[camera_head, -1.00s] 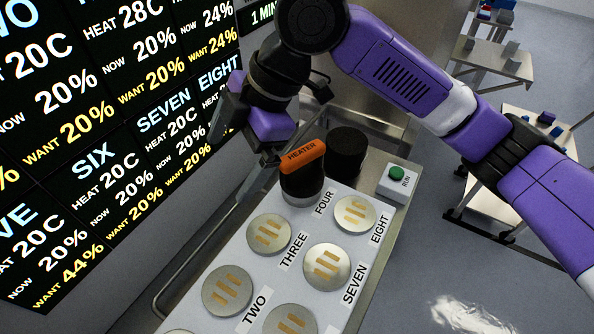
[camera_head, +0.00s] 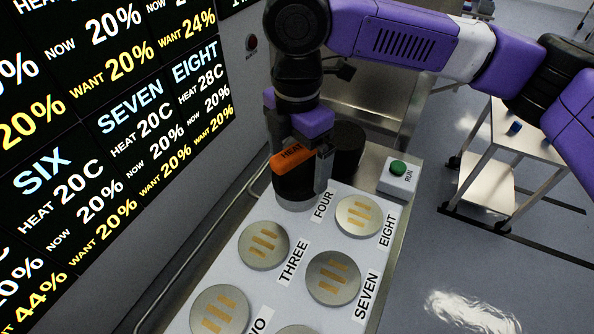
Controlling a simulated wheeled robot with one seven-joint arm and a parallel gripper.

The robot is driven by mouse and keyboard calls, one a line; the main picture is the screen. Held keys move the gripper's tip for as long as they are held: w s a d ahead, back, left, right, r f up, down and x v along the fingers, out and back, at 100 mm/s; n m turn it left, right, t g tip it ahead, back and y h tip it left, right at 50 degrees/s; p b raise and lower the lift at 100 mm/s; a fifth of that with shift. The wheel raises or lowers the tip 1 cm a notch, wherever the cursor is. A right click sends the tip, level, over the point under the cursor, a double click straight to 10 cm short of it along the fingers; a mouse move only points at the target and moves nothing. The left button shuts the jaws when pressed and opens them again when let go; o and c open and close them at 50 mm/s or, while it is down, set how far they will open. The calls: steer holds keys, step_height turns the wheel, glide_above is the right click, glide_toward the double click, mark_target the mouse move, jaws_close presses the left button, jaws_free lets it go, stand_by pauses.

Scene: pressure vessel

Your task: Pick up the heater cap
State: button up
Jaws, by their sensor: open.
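The heater cap (camera_head: 295,184) is a dark round cap with an orange bar labelled HEATER (camera_head: 291,158) across its top. It stands on the white panel at the far end, just beyond the pad marked THREE. My gripper (camera_head: 296,160) is over the cap, pointing down. One finger shows at the right side of the orange bar, in front of its end. The other finger is hidden behind the bar and the gripper body. The jaws are open around or beside the bar; I cannot tell if they touch it.
A black cylinder (camera_head: 348,146) stands just right of the cap. A green RUN button (camera_head: 398,168) on a white box is further right. Several round metal pads (camera_head: 333,278) lie on the panel. A screen wall (camera_head: 100,150) rises at left. A side table (camera_head: 512,133) stands at right.

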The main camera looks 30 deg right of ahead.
mark_target(297, 170)
steer(key=shift+f, duration=1.3)
steer(key=c, duration=1.9)
steer(key=shift+r, duration=0.1)
